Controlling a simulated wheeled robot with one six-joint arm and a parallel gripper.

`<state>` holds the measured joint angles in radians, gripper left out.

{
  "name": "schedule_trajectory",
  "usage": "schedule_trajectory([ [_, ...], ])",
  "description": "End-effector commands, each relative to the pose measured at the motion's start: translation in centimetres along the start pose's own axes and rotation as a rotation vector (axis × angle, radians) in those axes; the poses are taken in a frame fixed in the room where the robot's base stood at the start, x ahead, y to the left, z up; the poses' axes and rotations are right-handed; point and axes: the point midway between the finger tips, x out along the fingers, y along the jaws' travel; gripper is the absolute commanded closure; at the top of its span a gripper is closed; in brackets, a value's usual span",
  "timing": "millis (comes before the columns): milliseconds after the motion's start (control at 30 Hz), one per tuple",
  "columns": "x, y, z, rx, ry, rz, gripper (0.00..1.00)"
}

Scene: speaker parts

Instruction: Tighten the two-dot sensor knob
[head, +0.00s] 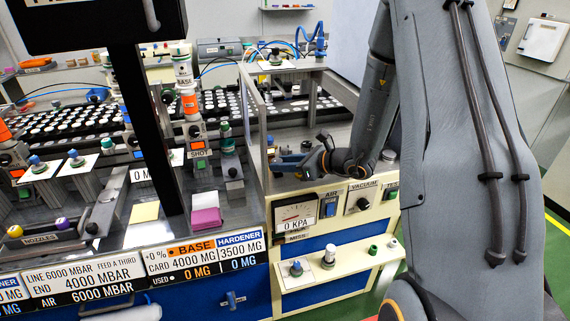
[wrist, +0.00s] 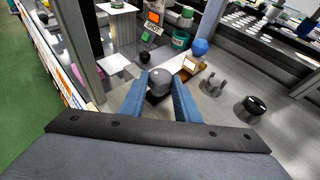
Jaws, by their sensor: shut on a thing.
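In the wrist view a grey round-topped knob (wrist: 158,82) sits between the two blue fingers of my gripper (wrist: 158,98). The fingers are shut on its sides. A small pale mark shows on its top, but I cannot count dots there. In the head view my gripper (head: 285,161) reaches left over the bench, inside the metal-framed bay above the KPA gauge. The knob is hidden by the fingers in that view.
A blue ball-shaped knob (wrist: 200,47) stands just beyond the fingers, right of the held knob. A black round knob (wrist: 255,105) is on the grey surface to the right. A metal frame post (wrist: 82,50) rises close on the left. The gauge (head: 297,217) is below my gripper.

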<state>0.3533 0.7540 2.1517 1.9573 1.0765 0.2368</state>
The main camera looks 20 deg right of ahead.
Motion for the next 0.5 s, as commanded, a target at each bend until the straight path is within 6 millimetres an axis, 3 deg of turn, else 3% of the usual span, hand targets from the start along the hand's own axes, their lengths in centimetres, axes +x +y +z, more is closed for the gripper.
schedule_trajectory([
  [500, 0.35, 0.48, 0.02, 0.064, -0.004, -0.161, 0.94],
])
